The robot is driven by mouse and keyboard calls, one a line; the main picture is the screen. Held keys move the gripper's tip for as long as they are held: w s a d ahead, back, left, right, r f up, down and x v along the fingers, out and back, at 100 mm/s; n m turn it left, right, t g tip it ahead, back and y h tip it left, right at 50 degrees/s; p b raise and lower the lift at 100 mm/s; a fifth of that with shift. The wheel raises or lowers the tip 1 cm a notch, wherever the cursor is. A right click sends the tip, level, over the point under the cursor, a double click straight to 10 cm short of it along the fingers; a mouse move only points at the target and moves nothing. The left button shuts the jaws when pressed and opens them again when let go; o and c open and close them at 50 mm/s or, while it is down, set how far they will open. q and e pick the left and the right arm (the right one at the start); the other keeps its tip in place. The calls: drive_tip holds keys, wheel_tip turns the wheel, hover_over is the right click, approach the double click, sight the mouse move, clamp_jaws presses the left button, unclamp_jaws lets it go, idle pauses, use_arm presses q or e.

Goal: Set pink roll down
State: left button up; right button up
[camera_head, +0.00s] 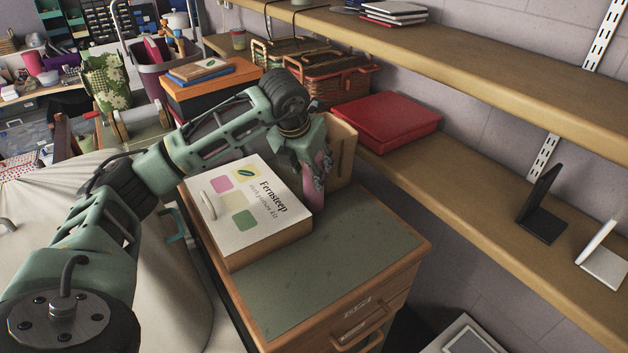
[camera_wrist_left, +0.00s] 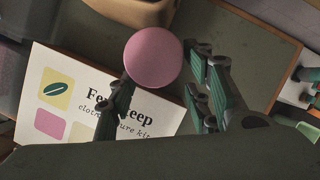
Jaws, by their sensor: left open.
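The pink roll (camera_head: 313,195) stands upright on the green-grey top of the wooden drawer cabinet (camera_head: 335,250), just right of the white Fernsteep box. My left gripper (camera_head: 318,172) points down over it and covers its upper part in the head view. In the left wrist view I see the round end of the pink roll (camera_wrist_left: 153,57) between my left gripper's spread fingers (camera_wrist_left: 165,70). The jaws are open. Whether a finger still touches the roll I cannot tell. My right gripper is not in view.
The Fernsteep box (camera_head: 240,205) lies close left of the roll. A tan wooden holder (camera_head: 342,150) stands right behind it. The cabinet top is bare toward the front. A wooden shelf (camera_head: 450,185) with a red case (camera_head: 386,118) runs along the wall at right.

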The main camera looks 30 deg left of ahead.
use_arm(q)
drive_tip(key=p, duration=0.2)
hover_over(313, 201)
drive_tip(key=w+a, duration=0.1)
drive_tip(key=f, duration=0.5)
drive_tip(key=shift+w+f, duration=0.15)
drive_tip(key=shift+w, duration=0.05)
drive_tip(key=shift+w+a+f, duration=0.1)
drive_tip(key=shift+w+f, duration=0.05)
drive_tip(key=shift+f, duration=0.1)
drive_tip(key=shift+c, duration=0.5)
drive_tip(key=shift+c, duration=0.9)
drive_tip(key=c, duration=0.8)
drive_tip(key=shift+r, duration=0.1)
